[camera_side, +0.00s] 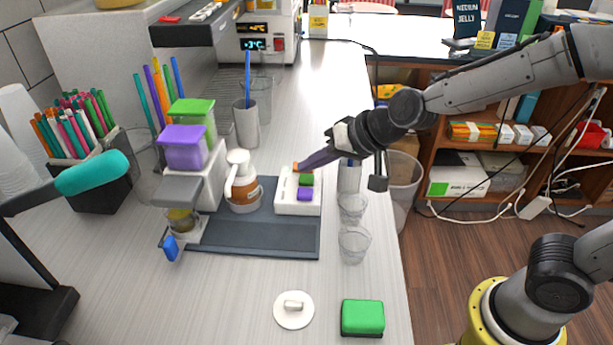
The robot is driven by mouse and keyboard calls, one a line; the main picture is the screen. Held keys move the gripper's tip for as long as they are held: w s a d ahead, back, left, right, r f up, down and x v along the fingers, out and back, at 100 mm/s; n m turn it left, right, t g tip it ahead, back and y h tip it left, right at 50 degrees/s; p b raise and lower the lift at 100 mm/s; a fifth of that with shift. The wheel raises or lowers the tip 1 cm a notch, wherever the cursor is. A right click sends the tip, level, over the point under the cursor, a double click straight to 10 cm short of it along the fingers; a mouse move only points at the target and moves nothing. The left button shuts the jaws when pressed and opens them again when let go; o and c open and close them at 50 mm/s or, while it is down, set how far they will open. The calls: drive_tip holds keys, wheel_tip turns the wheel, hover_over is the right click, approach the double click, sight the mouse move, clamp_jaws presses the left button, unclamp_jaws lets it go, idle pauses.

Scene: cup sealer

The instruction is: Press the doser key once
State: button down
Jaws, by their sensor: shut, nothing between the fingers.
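A white key box (284,201) stands at the right end of a dark grey mat (270,234). It bears a green key (306,180) and a purple key (304,194). My gripper (298,168) is shut and empty, with its fingertips at the far edge of the key box, behind the green key. I cannot tell whether the tips touch the box. The doser (205,187) stands at the mat's left, with a purple hopper (184,147) and a green hopper (195,116) on top. A small cup (182,222) sits under its spout.
A white and brown pump bottle (243,189) stands between doser and key box. Clear cups (354,244) stand right of the mat near the counter's edge. A white lid (294,309) and a green block (362,317) lie in front. The teal-handled lever (92,172) is at left.

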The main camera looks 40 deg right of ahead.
sight(312, 180)
drive_tip(key=shift+r, duration=2.5)
idle(1.4)
drive_tip(key=s+d+r+t+h, duration=0.1)
drive_tip(key=s+d+r+t, duration=0.1)
drive_tip(key=s+d+r, duration=0.55)
drive_tip(key=s+d+f+n+g+h, duration=0.1)
drive_tip(key=s+f, duration=0.3)
drive_tip(key=s, duration=0.5)
drive_tip(key=s+d+f+n+g+h, duration=0.1)
drive_tip(key=s+d+f+n+g, duration=0.2)
drive_tip(key=s, duration=0.5)
drive_tip(key=shift+s+d+f+n+g, duration=0.35)
drive_tip(key=shift+d+f+n+g, duration=0.1)
drive_tip(key=shift+d+g, duration=0.1)
